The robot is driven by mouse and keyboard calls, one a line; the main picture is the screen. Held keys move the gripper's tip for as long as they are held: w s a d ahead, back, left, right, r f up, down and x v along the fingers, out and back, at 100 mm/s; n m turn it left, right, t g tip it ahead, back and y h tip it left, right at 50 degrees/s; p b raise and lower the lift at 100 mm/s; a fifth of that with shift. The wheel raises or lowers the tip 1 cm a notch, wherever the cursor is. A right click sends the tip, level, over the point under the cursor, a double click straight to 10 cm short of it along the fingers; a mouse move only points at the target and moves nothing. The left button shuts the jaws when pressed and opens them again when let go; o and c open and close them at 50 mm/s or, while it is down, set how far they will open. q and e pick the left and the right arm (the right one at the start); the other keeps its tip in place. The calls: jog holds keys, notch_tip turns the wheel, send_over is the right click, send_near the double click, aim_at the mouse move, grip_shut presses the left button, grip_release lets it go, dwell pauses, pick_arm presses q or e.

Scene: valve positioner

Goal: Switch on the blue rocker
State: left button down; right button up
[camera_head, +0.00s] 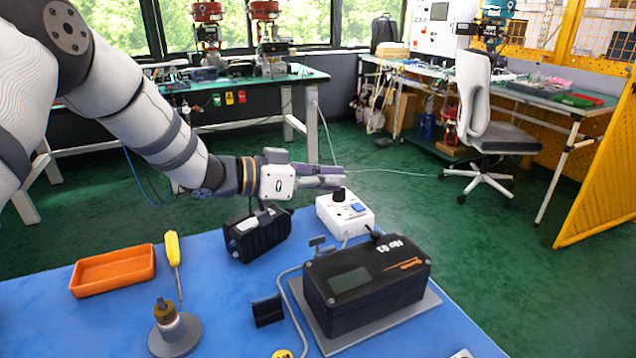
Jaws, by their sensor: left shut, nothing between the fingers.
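The blue rocker (357,208) sits on top of a small white box (346,225) at the far edge of the blue table. A black knob (338,196) stands on the same box, to the left of the rocker. My left gripper (342,177) is shut and empty. Its fingers point right and appear just above and behind the knob in the picture. I cannot tell whether they touch it. The rocker is in plain view, but it is too small to tell which way it is tipped. My right gripper is not in view.
A black positioner box (366,284) on a grey plate stands in front of the white box. A black ribbed block (257,236) is to its left. An orange tray (113,270), a yellow screwdriver (173,250) and a round-based part (174,334) lie further left.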

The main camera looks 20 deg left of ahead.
aim_at(349, 217)
pick_arm(q)
jog(key=x, duration=0.4)
jog(key=shift+f, duration=0.3)
jog(key=shift+w+d+f+b, duration=0.1)
jog(key=shift+f+b, duration=0.05)
jog(key=shift+f, duration=0.4)
jog(key=shift+d+f+b, duration=0.15)
jog(key=shift+f, duration=0.4)
jog(key=shift+d+f, duration=0.1)
jog(key=shift+f, duration=0.55)
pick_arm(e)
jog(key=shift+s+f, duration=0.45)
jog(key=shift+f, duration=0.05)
